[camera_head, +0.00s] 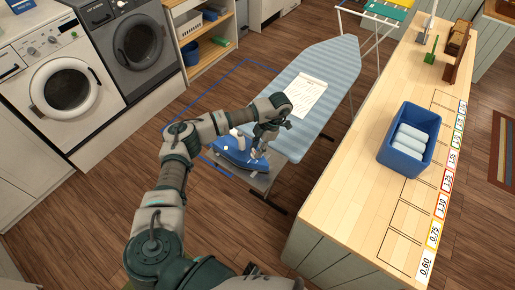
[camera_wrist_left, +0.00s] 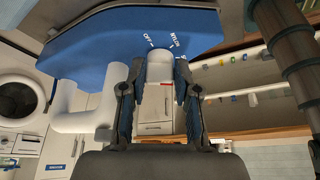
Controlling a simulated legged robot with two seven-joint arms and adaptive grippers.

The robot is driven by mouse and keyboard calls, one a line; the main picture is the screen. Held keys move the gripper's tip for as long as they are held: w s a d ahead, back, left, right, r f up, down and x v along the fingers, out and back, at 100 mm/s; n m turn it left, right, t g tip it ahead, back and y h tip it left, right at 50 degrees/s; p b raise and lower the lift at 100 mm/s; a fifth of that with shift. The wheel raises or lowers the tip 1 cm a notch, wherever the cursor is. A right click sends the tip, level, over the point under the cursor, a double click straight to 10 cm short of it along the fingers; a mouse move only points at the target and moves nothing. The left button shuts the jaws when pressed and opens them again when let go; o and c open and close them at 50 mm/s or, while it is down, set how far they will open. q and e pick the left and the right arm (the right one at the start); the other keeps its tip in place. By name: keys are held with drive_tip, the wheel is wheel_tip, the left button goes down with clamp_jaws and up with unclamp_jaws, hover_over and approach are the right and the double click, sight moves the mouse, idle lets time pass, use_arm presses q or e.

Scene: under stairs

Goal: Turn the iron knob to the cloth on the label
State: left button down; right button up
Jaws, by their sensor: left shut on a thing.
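The blue iron (camera_head: 232,155) stands on the near end of the ironing board. My left gripper (camera_head: 260,150) is at the iron's right side. In the left wrist view the iron's blue body (camera_wrist_left: 100,40) fills the top, with a white handle-like part (camera_wrist_left: 88,112) to the left. My left gripper (camera_wrist_left: 156,90) is shut on the white round knob (camera_wrist_left: 160,66), one finger on each side. Around the knob I read OFF and NYLON; a further mark at the right is partly hidden. A white printed sheet (camera_head: 306,95) lies on the board, its text too small to read. My right gripper is not in view.
The ironing board (camera_head: 325,65) has a blue striped cover. A wooden counter (camera_head: 340,190) on the right holds a blue bin (camera_head: 385,150) of rolled towels and a row of number cards. Washing machines (camera_head: 60,75) stand at the left. Wooden floor lies open between.

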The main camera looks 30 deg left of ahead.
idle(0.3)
use_arm(q)
drive_tip(key=c, duration=0.8)
unclamp_jaws()
drive_tip(key=shift+c, duration=0.2)
drive_tip(key=v, duration=1.2)
drive_tip(key=shift+a+f, duration=0.1)
drive_tip(key=shift+a, duration=0.05)
